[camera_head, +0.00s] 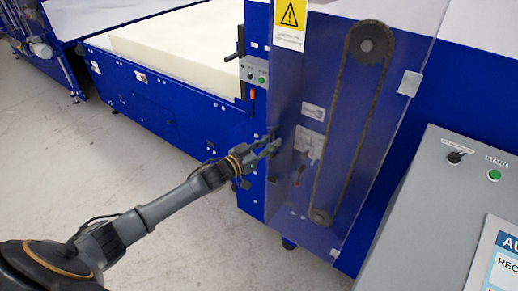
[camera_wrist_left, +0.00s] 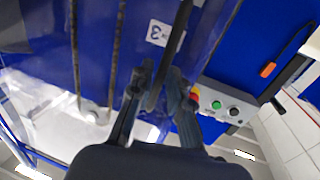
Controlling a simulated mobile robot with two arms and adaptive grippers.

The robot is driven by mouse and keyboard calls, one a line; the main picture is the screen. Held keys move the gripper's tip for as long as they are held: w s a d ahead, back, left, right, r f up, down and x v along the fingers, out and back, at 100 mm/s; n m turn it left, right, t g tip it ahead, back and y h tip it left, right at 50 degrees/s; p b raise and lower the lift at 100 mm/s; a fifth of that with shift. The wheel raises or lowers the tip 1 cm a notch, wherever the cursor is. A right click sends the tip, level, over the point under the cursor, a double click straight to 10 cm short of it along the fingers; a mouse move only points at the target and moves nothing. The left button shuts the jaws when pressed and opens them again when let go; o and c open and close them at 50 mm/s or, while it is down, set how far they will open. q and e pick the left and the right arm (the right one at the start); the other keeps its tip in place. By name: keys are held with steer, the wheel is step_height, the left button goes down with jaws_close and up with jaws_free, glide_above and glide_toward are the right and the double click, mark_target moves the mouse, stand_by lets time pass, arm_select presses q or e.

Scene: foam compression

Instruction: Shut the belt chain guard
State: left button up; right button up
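The belt chain guard (camera_head: 345,195) is a clear tinted panel at the right of the head view. The chain (camera_head: 345,110) and its two sprockets show through it. I cannot tell how wide a gap lies between panel and machine. My left gripper (camera_head: 272,147) is at the panel's left edge, about mid-height. In the left wrist view its two fingers (camera_wrist_left: 159,75) stand apart, one on each side of a dark bar (camera_wrist_left: 181,22) that looks like the guard's handle. Firm contact with the bar does not show. My right gripper is not in view.
A grey console (camera_head: 425,225) with a green start button (camera_head: 494,174) stands at the lower right. A cream foam block (camera_head: 180,38) lies on the blue machine at the back. A small button box (camera_head: 254,72) is left of the guard.

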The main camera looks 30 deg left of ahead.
arm_select(q)
steer(key=v, duration=1.1)
steer(key=shift+s, duration=0.2)
steer(key=shift+a, duration=0.1)
steer(key=s+a+f+n+g+y+b, duration=0.15)
steer(key=s+f, duration=0.25)
steer(key=f, duration=0.8)
steer(key=s+a+f+n+g+y+b, duration=0.1)
steer(key=s+a+f+g+y, duration=0.3)
steer(key=f, duration=0.9)
steer(key=s+d+f+n+g+y+b, duration=0.1)
steer(key=s+f, duration=0.4)
steer(key=f, duration=0.7)
steer(key=s+d+f+g+b, duration=0.1)
steer(key=s+d+f+g, duration=0.3)
steer(key=s+f, duration=0.95)
steer(key=s+d+f+m+g, duration=0.1)
steer(key=s+d+f, duration=0.3)
steer(key=s, duration=0.6)
steer(key=s+d+f+g+b, duration=0.1)
steer(key=s+d+f+g, duration=0.3)
steer(key=s, duration=0.7)
steer(key=shift+d+f+m, duration=0.35)
steer(key=shift+d+f, duration=0.05)
